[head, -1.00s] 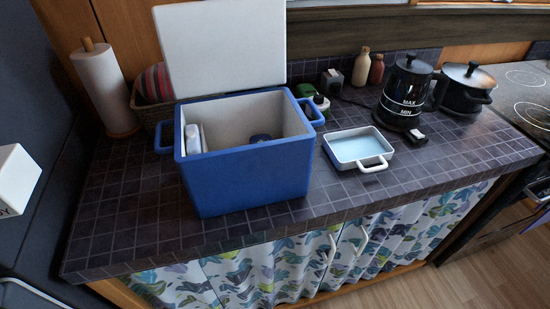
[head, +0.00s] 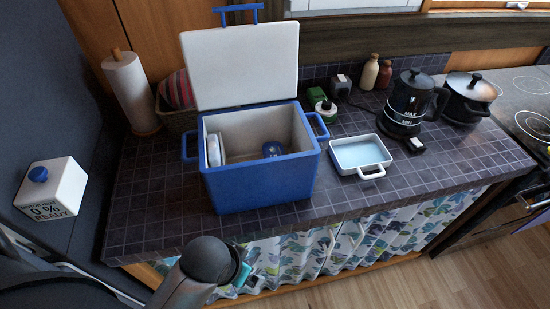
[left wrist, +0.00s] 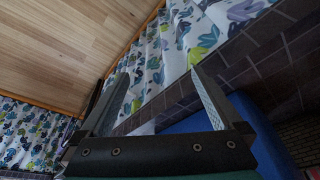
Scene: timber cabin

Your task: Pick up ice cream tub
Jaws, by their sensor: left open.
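A blue cooler box (head: 262,188) with a white interior stands on the counter, its white lid (head: 240,65) raised. Inside are a white container (head: 214,150) against the left wall and a small blue-and-white item (head: 272,149) on the floor; I cannot tell which is the ice cream tub. My left arm enters at the bottom of the head view, with its gripper (head: 246,277) low in front of the counter, mostly hidden. In the left wrist view the left gripper (left wrist: 159,76) is open and empty, with the blue cooler (left wrist: 195,124) behind it. My right gripper is not in view.
Right of the cooler are a blue-and-white tray (head: 345,171), a black kettle (head: 407,105) and a dark pot (head: 470,97). A paper towel roll (head: 131,92) and basket (head: 178,122) stand left. A white box (head: 53,192) is at far left. The front counter strip is clear.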

